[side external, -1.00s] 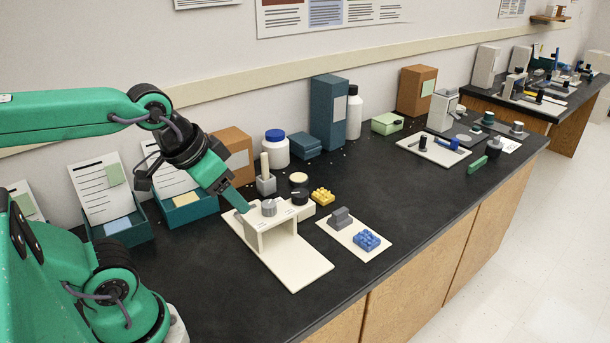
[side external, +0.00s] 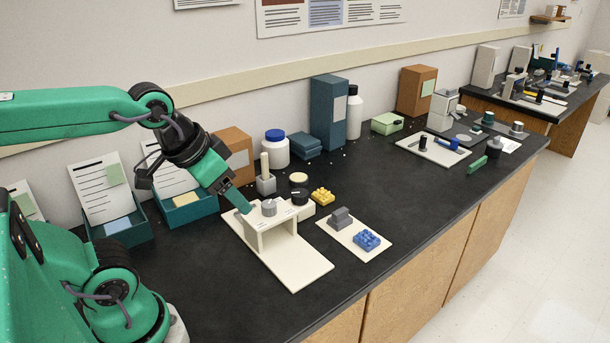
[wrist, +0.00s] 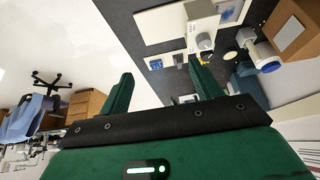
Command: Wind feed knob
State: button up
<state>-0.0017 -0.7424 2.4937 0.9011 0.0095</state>
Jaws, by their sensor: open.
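A grey round knob (side external: 268,208) stands on top of the cream bridge-shaped stand (side external: 265,236), near the bench's middle. A second, dark-topped knob (side external: 299,197) sits just right of it. Which one is the feed knob I cannot tell from any readable label. My gripper (side external: 247,207) points down at the stand's left end, beside the grey knob and apart from it. In the wrist view my gripper (wrist: 160,68) is open with nothing between its fingers. A grey knob (wrist: 204,41) on a pale block shows beyond the right finger there.
A grey block with an upright cream post (side external: 265,172) stands behind the stand. A yellow studded brick (side external: 322,196) is to its right. A cream plate (side external: 345,232) carries a grey block and a blue studded brick (side external: 367,239).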

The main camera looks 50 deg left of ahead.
jog(key=w, duration=0.1)
jog(key=m+g, duration=0.6)
jog(key=m, duration=0.7)
send_over(300, 192)
jog(key=f, duration=1.1)
jog(key=shift+s+d+f, duration=0.1)
jog(key=shift+s+d, duration=0.05)
jog(key=shift+d, duration=0.1)
jog(key=shift+a+f+m, duration=0.15)
jog(key=shift+f+m, duration=0.1)
jog(key=shift+m, duration=0.05)
jog(key=shift+f, duration=3.9)
